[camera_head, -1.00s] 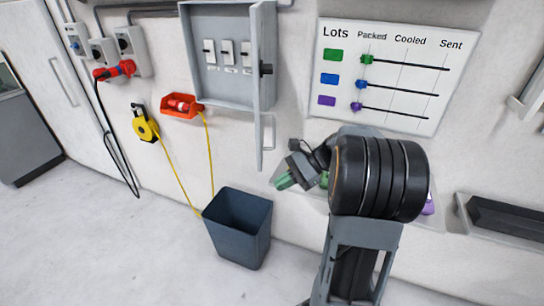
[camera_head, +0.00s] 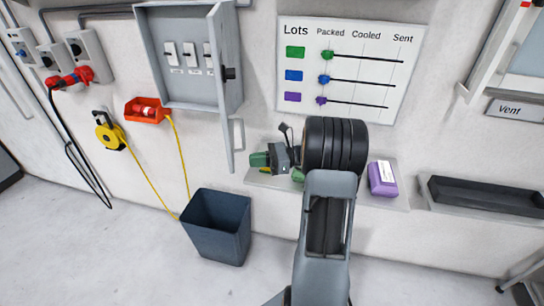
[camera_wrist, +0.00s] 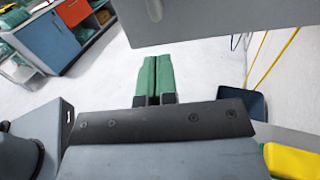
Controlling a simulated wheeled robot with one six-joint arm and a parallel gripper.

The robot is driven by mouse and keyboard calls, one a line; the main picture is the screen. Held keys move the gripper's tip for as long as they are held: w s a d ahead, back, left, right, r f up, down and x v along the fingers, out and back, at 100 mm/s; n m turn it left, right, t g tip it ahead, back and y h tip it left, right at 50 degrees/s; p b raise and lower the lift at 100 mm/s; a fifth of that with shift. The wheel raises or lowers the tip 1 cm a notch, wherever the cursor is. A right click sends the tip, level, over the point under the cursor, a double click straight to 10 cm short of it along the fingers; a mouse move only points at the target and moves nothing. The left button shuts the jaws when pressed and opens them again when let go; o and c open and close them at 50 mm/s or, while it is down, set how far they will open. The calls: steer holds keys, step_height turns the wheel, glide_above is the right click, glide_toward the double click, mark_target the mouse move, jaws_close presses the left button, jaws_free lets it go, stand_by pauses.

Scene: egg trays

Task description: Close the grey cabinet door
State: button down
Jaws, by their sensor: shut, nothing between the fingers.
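The grey cabinet (camera_head: 150,60) hangs on the wall with its door (camera_head: 222,100) standing open, swung out from the right side. I see no clear contact with the door. In the wrist view the green fingers (camera_wrist: 152,78) are together and empty. A grey panel (camera_wrist: 225,18), apparently the door, crosses the top of that view beyond the fingertips.
A shelf (camera_head: 395,200) with a purple box (camera_head: 383,178) lies around my arm. A dark bin (camera_head: 217,235) stands on the floor below the door. A yellow cord (camera_head: 150,185) hangs at left. The Lots board (camera_head: 430,60) is on the wall. A black tray (camera_head: 490,197) is at right.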

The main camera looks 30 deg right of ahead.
steer(key=shift+p+x, duration=0.45)
steer(key=shift+x, duration=1.7)
